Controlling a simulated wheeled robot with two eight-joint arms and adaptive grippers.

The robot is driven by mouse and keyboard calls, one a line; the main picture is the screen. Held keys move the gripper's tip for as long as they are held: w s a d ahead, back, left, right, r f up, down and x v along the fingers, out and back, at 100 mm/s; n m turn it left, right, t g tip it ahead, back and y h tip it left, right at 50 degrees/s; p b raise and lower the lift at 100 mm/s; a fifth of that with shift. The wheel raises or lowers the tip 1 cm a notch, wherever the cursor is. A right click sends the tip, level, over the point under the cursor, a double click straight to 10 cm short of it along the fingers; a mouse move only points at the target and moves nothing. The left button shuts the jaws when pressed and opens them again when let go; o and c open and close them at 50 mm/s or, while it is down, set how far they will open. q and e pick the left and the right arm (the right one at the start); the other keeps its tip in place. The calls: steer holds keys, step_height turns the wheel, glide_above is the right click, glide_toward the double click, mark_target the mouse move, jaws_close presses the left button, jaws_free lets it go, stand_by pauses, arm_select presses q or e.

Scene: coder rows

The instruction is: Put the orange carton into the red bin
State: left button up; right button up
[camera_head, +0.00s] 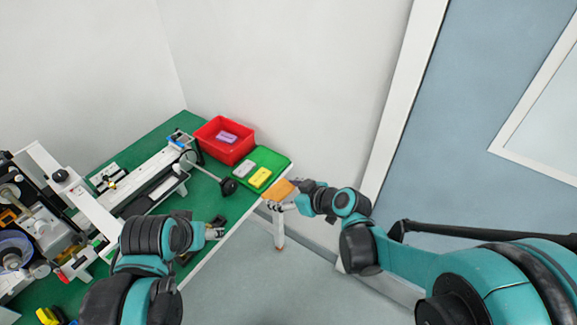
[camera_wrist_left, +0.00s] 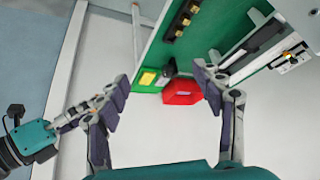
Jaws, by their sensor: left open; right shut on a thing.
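The orange carton (camera_head: 279,189) is between the fingers of my right gripper (camera_head: 283,197), which is shut on it. Part of the carton is hidden by the fingers. It is beside the table's right edge, near the green tray's front corner. The red bin (camera_head: 238,155) stands at the back of the table, left of and beyond my right gripper; a purple carton lies inside. The bin also shows in the left wrist view (camera_wrist_left: 183,99). My left gripper (camera_head: 215,230) is open and empty near the table's front edge; its spread fingers show in the left wrist view (camera_wrist_left: 160,75).
A green tray (camera_head: 274,158) with a white carton (camera_head: 243,170) and a yellow carton (camera_head: 260,177) sits right of the bin. A black funnel-shaped thing (camera_head: 228,186) and a long white machine (camera_head: 150,182) stand left of it. A wall is behind.

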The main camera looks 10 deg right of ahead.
arm_select(q)
steer(key=w+d+r+m+g, duration=0.3)
steer(key=w+d+r+m, duration=0.25)
steer(key=w+d, duration=0.4)
arm_select(e)
steer(key=shift+w, duration=0.1)
arm_select(q)
steer(key=m+g, duration=0.3)
steer(key=m, duration=0.1)
glide_above(285, 187)
step_height(285, 187, down, 11)
steer(key=shift+f, duration=0.1)
steer(key=c, duration=1.2)
steer(key=shift+c, duration=0.5)
arm_select(e)
steer(key=o, duration=1.2)
steer(key=shift+c, duration=0.2)
steer(key=shift+d, duration=0.1)
